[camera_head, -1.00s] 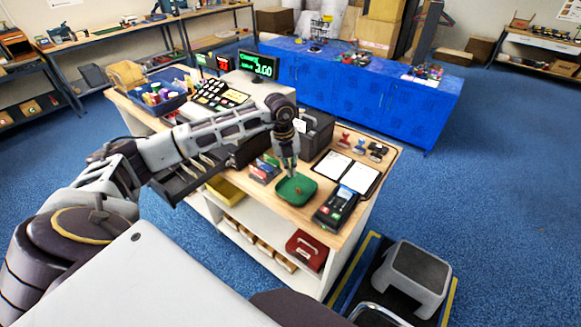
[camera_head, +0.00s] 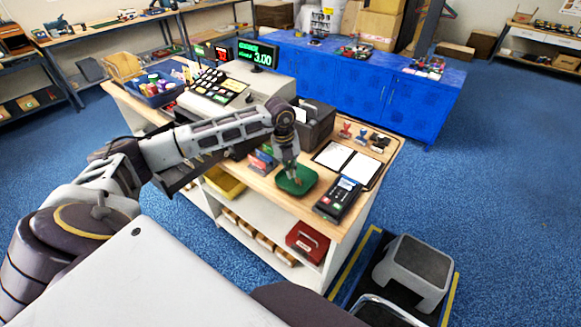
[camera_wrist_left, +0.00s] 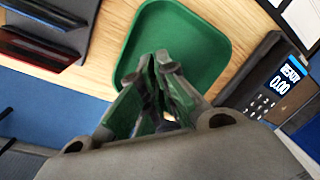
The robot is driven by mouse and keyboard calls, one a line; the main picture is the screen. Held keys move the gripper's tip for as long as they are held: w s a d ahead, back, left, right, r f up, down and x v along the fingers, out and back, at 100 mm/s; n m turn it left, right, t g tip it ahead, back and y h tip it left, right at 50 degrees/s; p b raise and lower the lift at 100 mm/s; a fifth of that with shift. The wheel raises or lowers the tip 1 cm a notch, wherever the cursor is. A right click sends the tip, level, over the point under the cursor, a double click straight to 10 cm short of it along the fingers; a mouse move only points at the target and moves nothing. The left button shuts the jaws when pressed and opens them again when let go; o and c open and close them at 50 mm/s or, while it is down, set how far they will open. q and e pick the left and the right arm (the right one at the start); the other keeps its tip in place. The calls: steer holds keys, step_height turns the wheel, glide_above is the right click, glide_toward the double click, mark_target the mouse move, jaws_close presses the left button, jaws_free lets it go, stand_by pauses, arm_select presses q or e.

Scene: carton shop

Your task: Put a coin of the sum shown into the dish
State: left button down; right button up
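The green dish (camera_head: 309,178) lies on the wooden counter top; it also shows in the left wrist view (camera_wrist_left: 205,40). My left gripper (camera_head: 295,181) points down over the dish. In the left wrist view its fingertips (camera_wrist_left: 158,58) are nearly together, and I make out no coin between them. A small reddish spot shows at the fingertips in the head view, too small to identify. The visible part of the dish looks bare; the fingers hide the rest. The green sum display (camera_head: 258,55) reads 3.00. My right gripper is not in view.
A card terminal (camera_head: 339,199) stands right of the dish, with an open folder (camera_head: 345,160) and stamps behind. Small boxes (camera_head: 262,160) stand to its left. A dark open drawer (camera_head: 172,182) sticks out under my left arm. A grey step stool (camera_head: 412,270) stands on the floor.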

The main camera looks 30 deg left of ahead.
arm_select(q)
steer(key=c, duration=2.2)
jaws_free()
steer(key=shift+f, duration=0.15)
steer(key=o, duration=0.6)
steer(key=shift+o, duration=0.2)
step_height(320, 180, up, 12)
steer(key=s+a, duration=0.1)
steer(key=shift+a, duration=0.1)
steer(key=shift+s+f, duration=0.1)
steer(key=shift+f, duration=0.05)
